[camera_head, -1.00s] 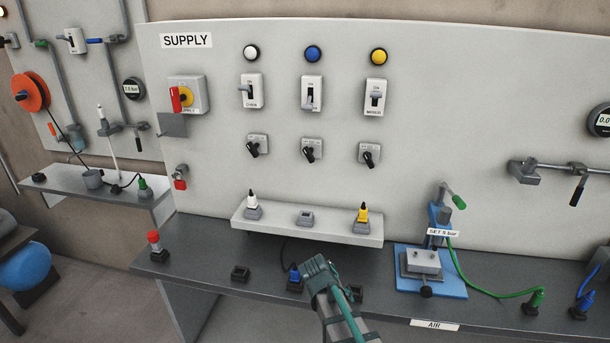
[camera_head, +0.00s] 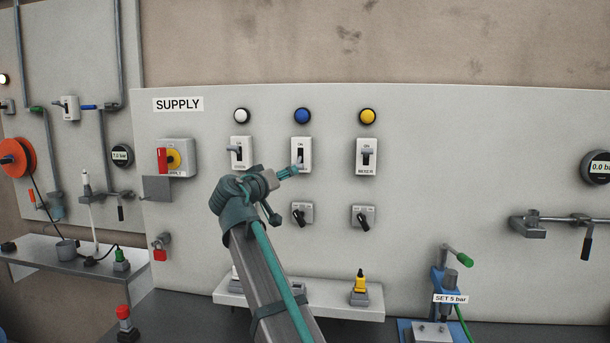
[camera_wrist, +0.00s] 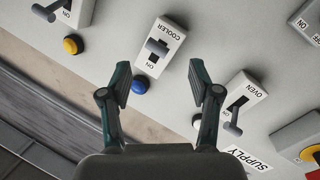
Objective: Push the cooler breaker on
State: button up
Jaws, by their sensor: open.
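The cooler breaker is a white plate with a grey toggle lever, in the middle of the row under the blue lamp. In the head view the breaker (camera_head: 302,148) has its lever low, away from the ON mark, partly behind my fingertips. In the wrist view the breaker (camera_wrist: 161,47) appears upside down with its COOLER and ON labels readable. My gripper (camera_head: 289,171) is just in front of the breaker's lower part. Its open fingers (camera_wrist: 159,84) are spread and empty, with the breaker ahead between them.
The oven breaker (camera_head: 240,153) is to the left, and another breaker (camera_head: 367,157) under the yellow lamp (camera_head: 368,116) is to the right. The blue lamp (camera_head: 302,116) is above. Rotary switches (camera_head: 362,217) sit below. The red and yellow supply switch (camera_head: 174,158) is farther left.

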aim_at(298, 163)
jog(key=w+d+p, duration=0.1)
jog(key=w, duration=0.1)
jog(key=w+d+r+p, duration=0.1)
jog(key=w, duration=0.2)
jog(key=w+d+r+p, duration=0.1)
jog(key=w, duration=0.2)
jog(key=shift+w, duration=0.2)
jog(key=shift+x, duration=0.85)
jog(key=shift+s+f, duration=0.1)
jog(key=shift+f, duration=0.05)
grip_shut()
